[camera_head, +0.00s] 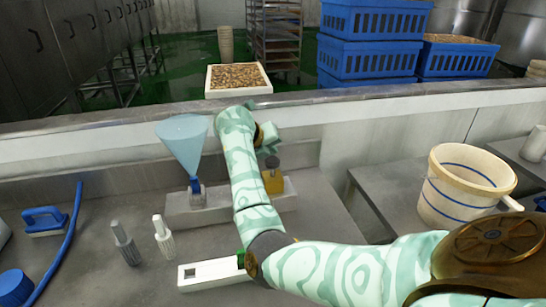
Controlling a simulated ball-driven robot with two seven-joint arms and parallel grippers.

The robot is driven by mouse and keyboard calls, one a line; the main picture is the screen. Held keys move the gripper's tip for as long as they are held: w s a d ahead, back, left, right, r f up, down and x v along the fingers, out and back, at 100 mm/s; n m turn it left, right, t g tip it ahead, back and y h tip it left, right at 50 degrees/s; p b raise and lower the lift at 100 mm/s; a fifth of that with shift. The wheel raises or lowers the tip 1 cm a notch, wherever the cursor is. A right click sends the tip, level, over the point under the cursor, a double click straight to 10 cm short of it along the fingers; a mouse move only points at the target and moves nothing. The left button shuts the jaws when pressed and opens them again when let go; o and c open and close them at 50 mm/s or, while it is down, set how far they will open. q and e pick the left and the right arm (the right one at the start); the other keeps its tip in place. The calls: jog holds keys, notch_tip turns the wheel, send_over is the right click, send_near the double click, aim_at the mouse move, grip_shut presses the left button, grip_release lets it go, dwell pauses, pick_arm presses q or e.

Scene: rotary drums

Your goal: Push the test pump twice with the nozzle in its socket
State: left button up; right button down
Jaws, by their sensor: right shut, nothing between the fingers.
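A yellow block with a dark round knob on top, which looks like the test pump (273,182), stands on a grey base at the back of the bench. A blue nozzle (196,187) sits upright at the socket on the left part of that base. A pale blue translucent fan (183,143) spreads upward from the nozzle. My right gripper (269,141) is shut and empty, just above the pump knob. I cannot tell whether it touches the knob. My right forearm hides the middle of the base. My left gripper is not in view.
A white slotted holder (212,273) lies in front, partly behind my arm. A grey nozzle (124,243) and a white nozzle (163,238) stand left of it. A blue brush (43,221) and blue hose (63,246) lie far left. A cream bucket (462,187) stands right.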

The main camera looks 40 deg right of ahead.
aim_at(271, 161)
notch_tip(271, 161, up, 5)
jog(key=p, duration=0.4)
dwell(0.3)
dwell(2.4)
